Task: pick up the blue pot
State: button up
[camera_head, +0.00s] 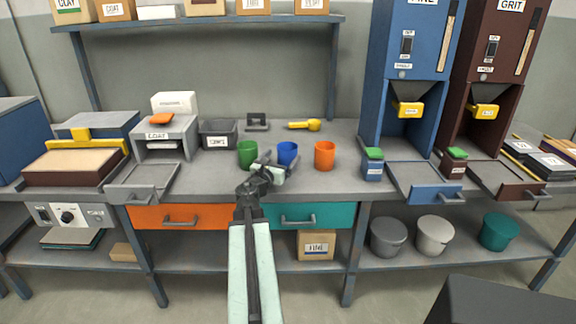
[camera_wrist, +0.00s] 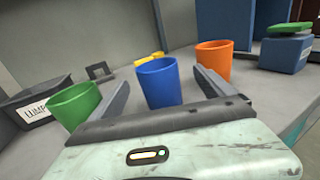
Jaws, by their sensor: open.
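The blue pot (camera_head: 288,152) stands upright on the workbench, between a green pot (camera_head: 247,154) on its left and an orange pot (camera_head: 325,155) on its right. In the wrist view the blue pot (camera_wrist: 159,83) is ahead of my gripper (camera_wrist: 160,92), in line with the gap between the two fingers. The fingers are open and hold nothing. The left finger is close to the green pot (camera_wrist: 74,106) and the right finger is close to the orange pot (camera_wrist: 213,61); I cannot tell whether they touch.
A dark bin (camera_head: 218,133) and a small dark stand (camera_head: 257,122) are behind the pots to the left. A yellow scoop (camera_head: 304,125) lies behind them. A small blue box with a green lid (camera_head: 373,164) stands right of the orange pot. Dispensers stand at the right.

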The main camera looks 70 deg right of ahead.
aim_at(291, 145)
jog(key=d, duration=0.7)
jog(key=shift+w, duration=0.1)
jog(key=c, duration=1.5)
notch_tip(291, 145, up, 10)
jog(key=p, duration=1)
jog(key=shift+r, duration=0.2)
